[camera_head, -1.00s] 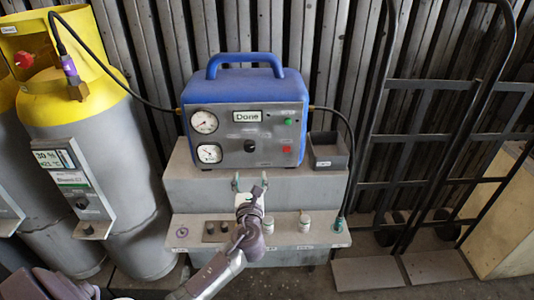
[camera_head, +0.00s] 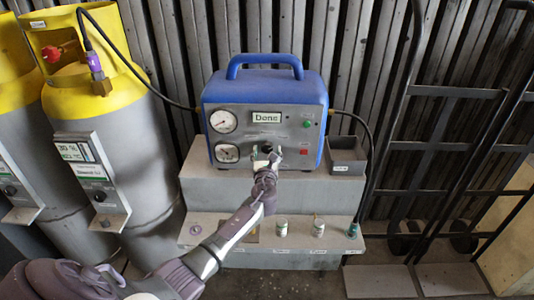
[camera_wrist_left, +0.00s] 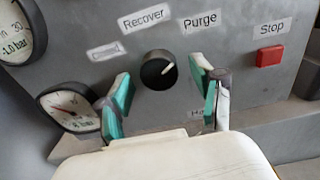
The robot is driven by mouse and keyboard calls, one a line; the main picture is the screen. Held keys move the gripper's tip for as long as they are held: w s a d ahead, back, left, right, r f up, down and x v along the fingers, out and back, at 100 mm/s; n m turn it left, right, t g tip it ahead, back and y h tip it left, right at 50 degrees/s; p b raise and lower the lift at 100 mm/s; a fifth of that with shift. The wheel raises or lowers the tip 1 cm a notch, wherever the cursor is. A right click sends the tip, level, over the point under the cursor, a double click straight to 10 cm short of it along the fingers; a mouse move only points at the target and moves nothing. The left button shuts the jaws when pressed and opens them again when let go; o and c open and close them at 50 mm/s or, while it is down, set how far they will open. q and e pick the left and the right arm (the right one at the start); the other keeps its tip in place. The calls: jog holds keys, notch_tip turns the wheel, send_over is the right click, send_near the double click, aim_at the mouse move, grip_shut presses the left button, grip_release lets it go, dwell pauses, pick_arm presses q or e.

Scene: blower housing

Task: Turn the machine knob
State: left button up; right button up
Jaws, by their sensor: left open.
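The machine (camera_head: 285,93) is a blue-cased box with a grey front panel and a screen reading "Done". Its black round knob (camera_wrist_left: 159,70) shows in the left wrist view below the labels "Recover" and "Purge", its white pointer aimed up and right, toward "Purge". In the head view the knob is mostly hidden by my gripper. My left gripper (camera_head: 266,156) is at the lower middle of the panel. In the left wrist view its green-padded fingers (camera_wrist_left: 161,88) are open, one on each side of the knob, with visible gaps. My right gripper is not in view.
Two pressure gauges (camera_head: 223,122) are left of the knob, and a red Stop button (camera_wrist_left: 270,56) is right. The machine stands on a grey step (camera_head: 230,187) beside a small bin (camera_head: 347,156). Yellow-topped tanks (camera_head: 105,150) stand left, a black hand truck (camera_head: 440,145) right.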

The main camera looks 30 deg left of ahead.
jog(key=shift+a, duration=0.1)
pick_arm(q)
jog(key=c, duration=1.1)
jog(key=shift+c, duration=0.2)
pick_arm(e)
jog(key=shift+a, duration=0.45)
